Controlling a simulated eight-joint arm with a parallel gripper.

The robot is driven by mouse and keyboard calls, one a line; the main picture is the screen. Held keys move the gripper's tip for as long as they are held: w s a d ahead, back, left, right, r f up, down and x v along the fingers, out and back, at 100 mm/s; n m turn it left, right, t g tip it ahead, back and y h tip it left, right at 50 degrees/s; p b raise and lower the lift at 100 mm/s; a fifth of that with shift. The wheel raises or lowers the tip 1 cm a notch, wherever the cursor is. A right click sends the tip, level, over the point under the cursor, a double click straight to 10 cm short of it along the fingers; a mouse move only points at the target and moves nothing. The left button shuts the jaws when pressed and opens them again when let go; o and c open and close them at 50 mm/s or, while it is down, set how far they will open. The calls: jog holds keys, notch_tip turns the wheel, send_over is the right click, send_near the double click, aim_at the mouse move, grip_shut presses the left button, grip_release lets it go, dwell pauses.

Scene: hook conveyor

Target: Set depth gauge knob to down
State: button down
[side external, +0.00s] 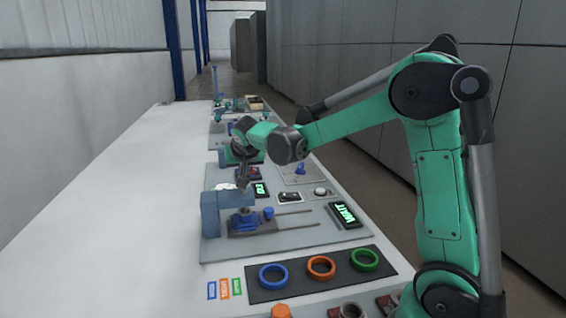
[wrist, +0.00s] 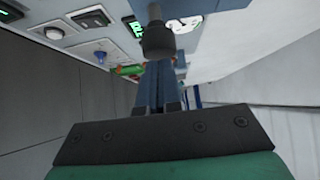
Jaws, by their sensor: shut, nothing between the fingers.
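My gripper (side external: 243,184) is shut and empty. In the side view it points down just above the blue bracket-shaped fixture (side external: 209,214). A blue knob (side external: 301,168) stands on a light plate farther back and to the right of my gripper. A blue knob also shows at upper left in the wrist view (wrist: 101,57). A second small blue knob (side external: 268,212) sits by the slide rails beside the fixture. No label shows which knob is the depth gauge knob, and I cannot read either knob's setting. My gripper looks apart from both knobs.
A lit green "WAIT" display (side external: 345,214), a smaller green display (side external: 261,189), a rocker switch (side external: 289,197) and a white button (side external: 320,192) sit on the panel. Blue, orange and green rings (side external: 321,268) lie in front. The left of the white table (side external: 110,215) is clear.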

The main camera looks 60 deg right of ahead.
jog(key=shift+f, duration=1.3)
notch_tip(320, 180, up, 5)
jog(key=shift+f, duration=0.1)
jog(key=v, duration=0.9)
jog(key=s+a+f+n+y, duration=0.6)
jog(key=s+a+f+n, duration=0.3)
jog(key=s+a, duration=0.2)
jog(key=shift+s+f+t, duration=0.2)
jog(key=shift+f+t, duration=0.15)
jog(key=shift+t, duration=0.05)
